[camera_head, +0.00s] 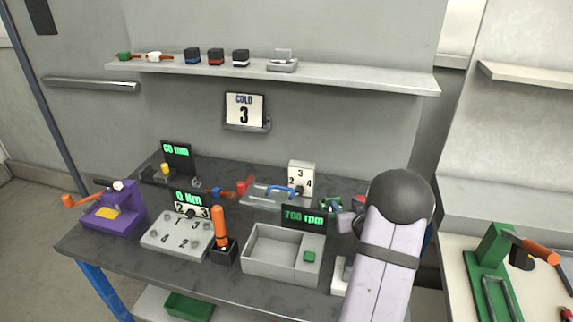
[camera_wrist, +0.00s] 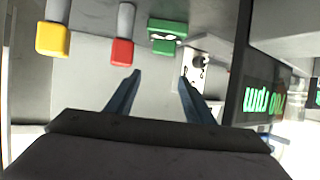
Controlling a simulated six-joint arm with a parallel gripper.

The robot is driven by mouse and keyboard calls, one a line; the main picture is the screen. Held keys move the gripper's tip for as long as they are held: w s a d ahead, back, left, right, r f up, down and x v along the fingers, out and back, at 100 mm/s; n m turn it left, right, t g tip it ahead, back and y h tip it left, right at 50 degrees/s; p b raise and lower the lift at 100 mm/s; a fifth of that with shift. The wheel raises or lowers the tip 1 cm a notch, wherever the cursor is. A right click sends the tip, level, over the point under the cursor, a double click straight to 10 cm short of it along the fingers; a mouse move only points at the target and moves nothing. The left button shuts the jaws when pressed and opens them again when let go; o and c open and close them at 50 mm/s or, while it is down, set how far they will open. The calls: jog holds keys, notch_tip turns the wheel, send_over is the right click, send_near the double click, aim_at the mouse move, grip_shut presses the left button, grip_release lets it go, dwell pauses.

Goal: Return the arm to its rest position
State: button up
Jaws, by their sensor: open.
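My gripper (camera_wrist: 159,77) shows in the wrist view with its two dark fingers apart and nothing between them. Its fingertips point towards a red block (camera_wrist: 122,52), a green part (camera_wrist: 166,36) and a white plate with dark marks (camera_wrist: 196,70); I cannot tell how far off these are. In the head view my arm (camera_head: 385,260) rises at the front right of the grey workbench (camera_head: 75,240), with a dark rounded joint at its top. My gripper is hidden or cannot be made out in the head view.
A 700 rpm display (camera_head: 303,217) stands behind a grey bin (camera_head: 262,262), left of my arm; the display also shows close to the right finger in the wrist view (camera_wrist: 264,102). An orange-handled tool (camera_head: 219,228) stands upright nearby. A green press (camera_head: 490,270) is at right.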

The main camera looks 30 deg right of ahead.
jog(key=shift+r, duration=0.1)
jog(key=a+r+g+p, duration=0.1)
jog(key=a+r, duration=0.2)
jog(key=s+a+r+m+g+p, duration=0.1)
jog(key=a+r+g, duration=0.1)
jog(key=a+r, duration=0.1)
jog(key=s+a+r+m+g+p, duration=0.1)
jog(key=a+r+p, duration=0.1)
jog(key=a+r, duration=0.1)
jog(key=shift+s+r+g, duration=0.2)
jog(key=shift+r+g, duration=0.2)
jog(key=shift+r, duration=0.4)
jog(key=s+a+f+n+g+y+b, duration=0.1)
jog(key=s+a+f+g+y, duration=0.2)
jog(key=a, duration=0.6)
jog(key=s+a+f+n+g, duration=0.15)
jog(key=s+a+f, duration=0.25)
jog(key=a, duration=0.5)
jog(key=s+a+f+n+g+y+b, duration=0.1)
jog(key=s+a+f+n+g+y, duration=0.2)
jog(key=s+a, duration=0.95)
notch_tip(320, 180, down, 13)
jog(key=h+b, duration=0.1)
jog(key=b, duration=1.1)
jog(key=shift+d+n+b, duration=0.3)
jog(key=shift+n, duration=0.15)
jog(key=shift+r, duration=0.15)
